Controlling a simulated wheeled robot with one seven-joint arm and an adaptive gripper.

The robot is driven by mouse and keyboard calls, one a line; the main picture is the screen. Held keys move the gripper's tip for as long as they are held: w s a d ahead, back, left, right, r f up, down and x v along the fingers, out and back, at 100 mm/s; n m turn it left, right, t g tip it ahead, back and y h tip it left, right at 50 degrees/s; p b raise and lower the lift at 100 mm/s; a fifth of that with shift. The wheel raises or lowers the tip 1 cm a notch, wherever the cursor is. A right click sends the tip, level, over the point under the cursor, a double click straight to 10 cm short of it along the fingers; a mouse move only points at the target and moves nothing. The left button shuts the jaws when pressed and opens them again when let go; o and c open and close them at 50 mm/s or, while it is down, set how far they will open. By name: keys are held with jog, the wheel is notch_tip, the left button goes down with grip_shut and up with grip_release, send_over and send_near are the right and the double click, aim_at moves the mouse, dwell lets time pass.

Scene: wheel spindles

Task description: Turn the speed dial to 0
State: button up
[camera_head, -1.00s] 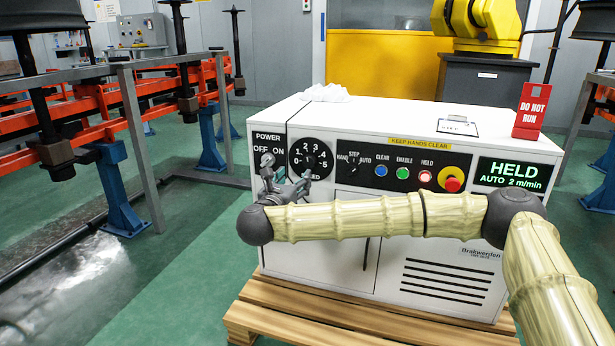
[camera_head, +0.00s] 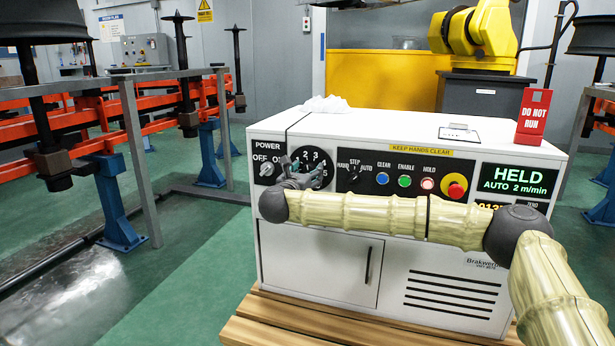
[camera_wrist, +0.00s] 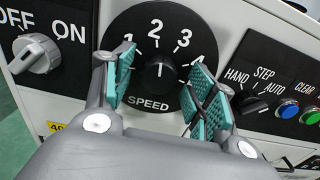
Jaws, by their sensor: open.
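The speed dial (camera_wrist: 160,72) is a round black knob with a white pointer line on a black disc marked with numbers, labelled SPEED. In the wrist view its pointer is up, near the 2; the 0 is hidden. In the head view the dial's disc (camera_head: 313,155) is partly covered by my gripper (camera_head: 300,170). In the wrist view my gripper (camera_wrist: 160,88) is open, its teal-padded fingers on either side of the knob, with visible gaps to it. Whether the fingertips reach the knob's depth I cannot tell.
The power switch (camera_wrist: 36,55) is left of the dial. The HAND/STEP/AUTO selector (camera_wrist: 250,103) and blue button (camera_wrist: 288,109) are close on the right. The white cabinet's screen (camera_head: 516,178) reads HELD, AUTO 2 m/min. A red DO NOT RUN sign (camera_head: 533,117) stands on top.

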jog(key=shift+w, duration=0.1)
jog(key=c, duration=1)
